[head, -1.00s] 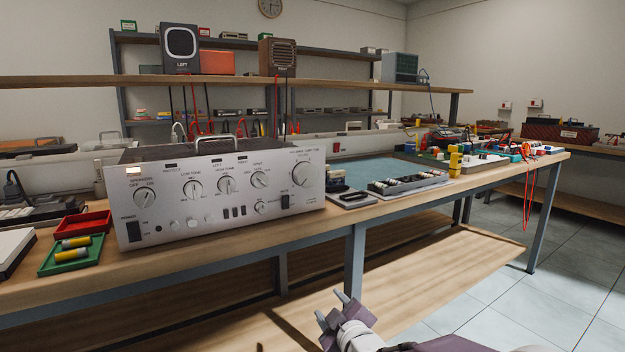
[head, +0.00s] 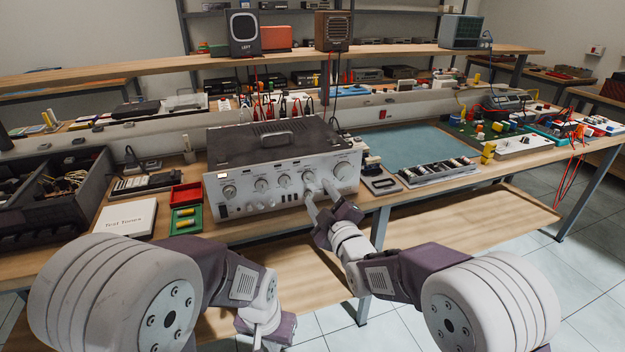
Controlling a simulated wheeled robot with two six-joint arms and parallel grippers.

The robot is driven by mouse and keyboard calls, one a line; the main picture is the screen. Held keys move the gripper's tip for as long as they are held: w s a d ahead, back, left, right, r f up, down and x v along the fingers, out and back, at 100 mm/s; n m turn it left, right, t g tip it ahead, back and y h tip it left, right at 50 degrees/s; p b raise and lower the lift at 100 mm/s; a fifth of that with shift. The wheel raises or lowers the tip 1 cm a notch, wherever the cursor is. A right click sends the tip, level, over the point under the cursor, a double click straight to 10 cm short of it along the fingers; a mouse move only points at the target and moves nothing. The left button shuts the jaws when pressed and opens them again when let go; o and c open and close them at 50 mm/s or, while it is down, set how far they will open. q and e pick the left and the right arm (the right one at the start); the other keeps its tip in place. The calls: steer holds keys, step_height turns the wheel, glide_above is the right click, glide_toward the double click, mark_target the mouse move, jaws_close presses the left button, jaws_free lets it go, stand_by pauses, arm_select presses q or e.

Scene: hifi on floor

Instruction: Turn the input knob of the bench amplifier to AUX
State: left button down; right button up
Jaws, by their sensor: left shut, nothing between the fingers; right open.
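The bench amplifier (head: 240,200) stands on the workbench, its silver front panel towards me. Its input knob (head: 309,177) is the fourth large knob from the left, just left of the big volume knob (head: 343,170). The input knob's pointer is too small to read. My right gripper (head: 317,189) is open, with its fingertips close to the panel, just below the input knob. I cannot tell whether they touch anything. The fingers hide part of the panel's lower right. My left gripper (head: 268,335) is shut and empty, low in front of the bench.
A red tray (head: 186,194), a green tray with yellow cells (head: 186,220) and a white Test Tones box (head: 127,218) lie left of the amplifier. A component tray (head: 437,172) and blue mat (head: 408,145) are to its right. A shelf (head: 390,58) runs behind.

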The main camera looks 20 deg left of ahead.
mark_target(309, 180)
steer(key=x, duration=0.6)
steer(key=shift+w+a, duration=0.15)
steer(key=shift+w, duration=0.1)
jaws_close()
